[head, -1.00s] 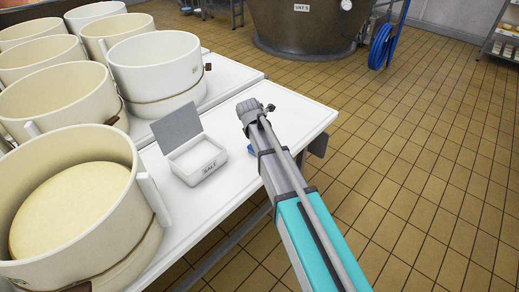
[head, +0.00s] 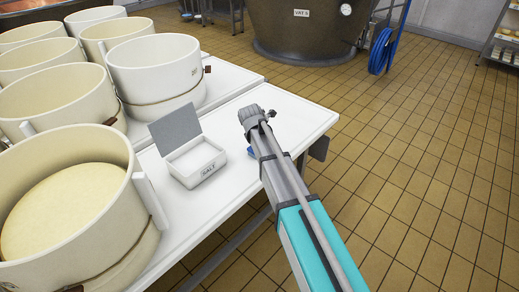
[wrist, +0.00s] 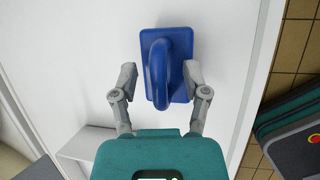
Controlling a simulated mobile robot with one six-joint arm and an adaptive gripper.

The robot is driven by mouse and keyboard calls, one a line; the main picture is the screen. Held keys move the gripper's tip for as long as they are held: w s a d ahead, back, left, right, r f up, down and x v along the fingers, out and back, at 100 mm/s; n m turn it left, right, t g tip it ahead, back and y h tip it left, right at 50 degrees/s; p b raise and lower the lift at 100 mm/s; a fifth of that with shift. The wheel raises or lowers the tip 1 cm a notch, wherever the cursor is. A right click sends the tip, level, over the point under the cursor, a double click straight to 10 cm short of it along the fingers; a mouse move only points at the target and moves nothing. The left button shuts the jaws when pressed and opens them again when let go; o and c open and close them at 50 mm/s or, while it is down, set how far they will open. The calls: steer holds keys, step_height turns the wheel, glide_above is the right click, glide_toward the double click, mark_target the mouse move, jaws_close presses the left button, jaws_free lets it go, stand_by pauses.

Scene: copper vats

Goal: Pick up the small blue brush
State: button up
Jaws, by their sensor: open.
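The small blue brush (wrist: 181,45) lies on the white table in the wrist view, with a looped handle on top of a rectangular block. My gripper (wrist: 160,76) is open, with one finger on each side of the brush's near part. The right finger is very close to the block or touching it; I cannot tell which. The left finger stands a little apart from it. In the head view only a bit of the blue brush (head: 252,153) shows beside my arm, which hides the rest.
A white box labelled SALT (head: 196,163) with its grey lid raised stands left of my arm. Several cream tubs (head: 155,70) crowd the left side. The white table (head: 290,112) is clear toward its right end; tiled floor lies beyond its edge.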

jaws_close()
steer(key=shift+r, duration=0.2)
stand_by(0.4)
step_height(320, 180, up, 3)
steer(key=p, duration=0.3)
steer(key=shift+f, duration=0.1)
steer(key=s+d+r+p, duration=0.2)
steer(key=s+r+p, duration=0.8)
steer(key=s, duration=0.4)
steer(key=shift+f, duration=0.1)
